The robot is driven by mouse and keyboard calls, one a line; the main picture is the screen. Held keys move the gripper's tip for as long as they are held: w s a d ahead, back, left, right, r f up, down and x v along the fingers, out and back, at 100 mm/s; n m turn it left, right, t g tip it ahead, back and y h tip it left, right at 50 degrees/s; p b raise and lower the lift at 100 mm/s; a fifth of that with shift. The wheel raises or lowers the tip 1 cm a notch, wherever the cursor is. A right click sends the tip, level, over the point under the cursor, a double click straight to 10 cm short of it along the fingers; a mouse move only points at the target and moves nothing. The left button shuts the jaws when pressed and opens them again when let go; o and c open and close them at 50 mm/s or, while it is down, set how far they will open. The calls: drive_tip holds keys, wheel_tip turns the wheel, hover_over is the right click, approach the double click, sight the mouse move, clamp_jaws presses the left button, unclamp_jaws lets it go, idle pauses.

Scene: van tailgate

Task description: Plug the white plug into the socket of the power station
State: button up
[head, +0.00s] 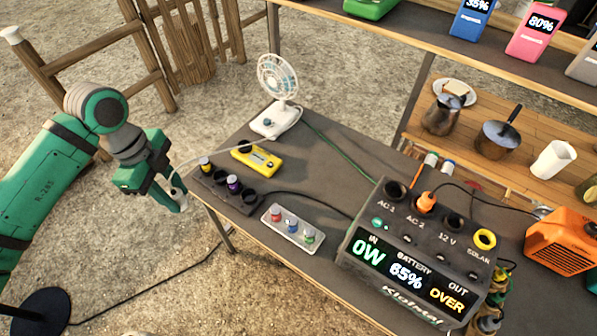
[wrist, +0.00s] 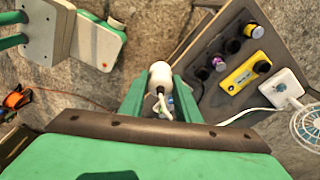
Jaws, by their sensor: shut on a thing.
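My gripper (head: 172,196) is off the left edge of the grey table in the head view, shut on the white plug. In the wrist view the white plug (wrist: 160,74) sits between the green fingers, with its white cord running back. The power station (head: 420,262) stands at the table's right, well away from my gripper. Its top has the AC 1 socket (head: 395,191), which looks empty, and AC 2 with an orange plug (head: 426,203) in it. The 12 V socket (head: 453,222) and a yellow-ringed solar socket (head: 484,239) are further right. The display reads 0W, 65% and OVER.
A white fan (head: 275,118) stands at the table's back; a white cord leads towards it. An orange heater (head: 560,243) stands at right.

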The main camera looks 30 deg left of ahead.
drive_tip(key=shift+w+d+f, duration=0.3)
drive_tip(key=shift+w+d, duration=5.05)
drive_tip(key=shift+d, duration=1.85)
drive_tip(key=shift+w+d+f, duration=0.3)
drive_tip(key=shift+w+d, duration=5)
drive_tip(key=shift+d, duration=1.9)
drive_tip(key=shift+w+d+f, duration=0.3)
drive_tip(key=shift+w+d, duration=5.05)
drive_tip(key=shift+d, duration=1.85)
